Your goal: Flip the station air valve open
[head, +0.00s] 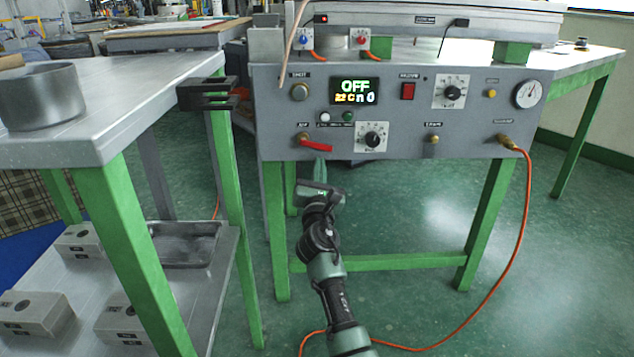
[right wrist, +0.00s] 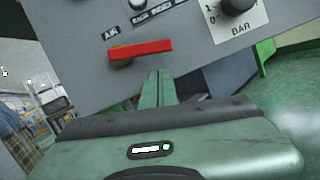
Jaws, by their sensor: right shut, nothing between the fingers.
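The air valve's red lever (head: 316,146) is at the lower left of the grey station panel (head: 455,137), under an "AIR" label. The lever lies roughly level, pointing right from its brass pivot. It also shows in the right wrist view as a red bar (right wrist: 142,49). My right gripper (head: 319,168) is just below the lever in the head view. In the right wrist view its shut fingers (right wrist: 160,84) point up toward the panel, below the lever's right part, with nothing between them. Contact with the lever cannot be made out. My left gripper is not in view.
The panel has an "OFF" display (head: 355,91), a red switch (head: 408,91), black knobs and a gauge (head: 528,93). An orange hose (head: 522,230) hangs at the right. A metal table (head: 130,108) with a grey pot (head: 40,97) and black bracket (head: 207,94) stands left.

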